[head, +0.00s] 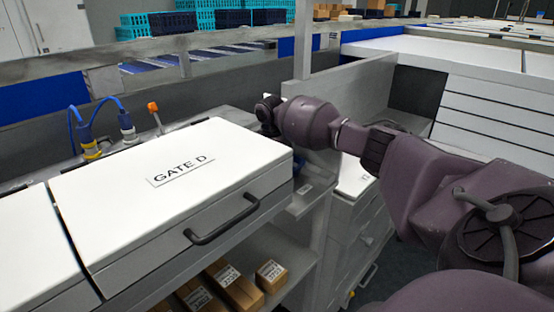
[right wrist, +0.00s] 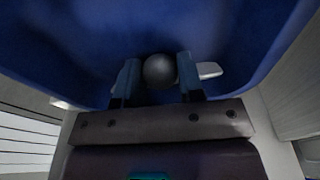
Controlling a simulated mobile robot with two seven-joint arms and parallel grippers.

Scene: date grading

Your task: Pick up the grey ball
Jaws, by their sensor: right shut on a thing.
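The grey ball (right wrist: 159,70) shows in the right wrist view, dark and round, between the two fingers of my right gripper (right wrist: 157,64). The gripper is shut on it, with one finger at each side. In the head view my right arm reaches in from the right to the far right corner of the white GATE D box; its fingers and the ball cannot be made out there. My left gripper is not in view.
A blue surface (right wrist: 235,30) fills the upper right wrist view behind the ball. A small pale piece (right wrist: 209,70) lies beside the right finger. The GATE D box (head: 215,150) has a dark handle (head: 222,220). Cartons (head: 236,288) sit on a shelf below. Blue cabled connectors (head: 127,126) stand behind it.

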